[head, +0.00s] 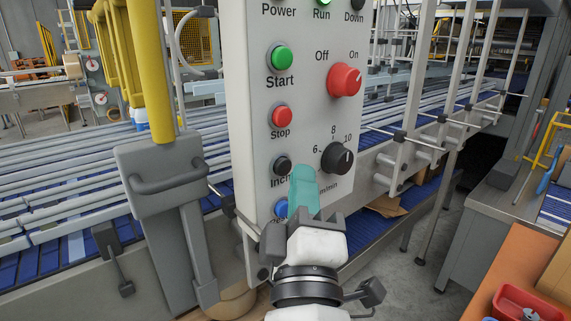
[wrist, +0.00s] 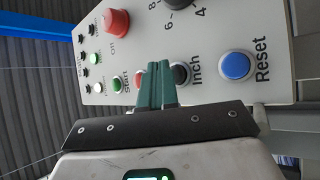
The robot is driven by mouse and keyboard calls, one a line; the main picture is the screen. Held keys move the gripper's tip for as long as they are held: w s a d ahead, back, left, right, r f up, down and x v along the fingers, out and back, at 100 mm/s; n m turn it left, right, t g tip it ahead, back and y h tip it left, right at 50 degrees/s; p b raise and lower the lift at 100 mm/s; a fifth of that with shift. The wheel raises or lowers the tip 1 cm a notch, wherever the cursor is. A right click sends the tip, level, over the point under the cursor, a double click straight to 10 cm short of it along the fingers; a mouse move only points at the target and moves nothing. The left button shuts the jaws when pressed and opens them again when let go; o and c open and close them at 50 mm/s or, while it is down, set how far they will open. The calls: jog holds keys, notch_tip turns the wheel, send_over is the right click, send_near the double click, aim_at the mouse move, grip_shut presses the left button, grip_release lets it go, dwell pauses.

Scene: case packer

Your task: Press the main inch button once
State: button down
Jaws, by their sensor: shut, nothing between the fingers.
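The black Inch button (head: 282,165) sits on the grey control panel (head: 255,110), below the red Stop button (head: 281,117). In the wrist view the Inch button (wrist: 181,75) is just right of my fingertips, with its label beside it. My gripper (head: 303,178) is shut and empty, its teal fingers together in front of the panel. In the head view the fingertips are slightly right of and below the button, covering part of the "Inch" label. In the wrist view my gripper (wrist: 157,86) partly covers the red Stop button. I cannot tell whether the tips touch the panel.
Nearby controls are the blue Reset button (head: 281,208), the black speed knob (head: 337,158), the red Off/On knob (head: 344,80) and the green Start button (head: 281,57). A yellow post (head: 151,70) stands left. An orange bench (head: 515,262) is at lower right.

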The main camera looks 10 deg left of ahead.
jog(key=shift+d, duration=0.1)
jog(key=s+d, duration=0.1)
jog(key=d, duration=0.1)
jog(key=s+d+p, duration=0.1)
jog(key=s+d, duration=0.1)
jog(key=shift+s+p, duration=0.1)
jog(key=shift+p, duration=0.2)
dwell(0.4)
dwell(0.4)
jog(key=d+f+m+g+h, duration=0.4)
jog(key=d+f+m+g, duration=0.1)
jog(key=d+f, duration=0.7)
jog(key=d+f+m+g+h, duration=0.4)
jog(key=d+f, duration=0.5)
jog(key=f, duration=0.6)
jog(key=s+d+f+m+g+y, duration=0.1)
jog(key=s+d+f+m+g, duration=0.5)
jog(key=s+f, duration=0.5)
jog(key=s+d+f+m+g+y, duration=0.2)
jog(key=s+f+g, duration=0.4)
jog(key=s, duration=0.7)
jog(key=shift+s+d+f, duration=0.15)
jog(key=shift+s+f, duration=0.15)
jog(key=shift+f, duration=0.6)
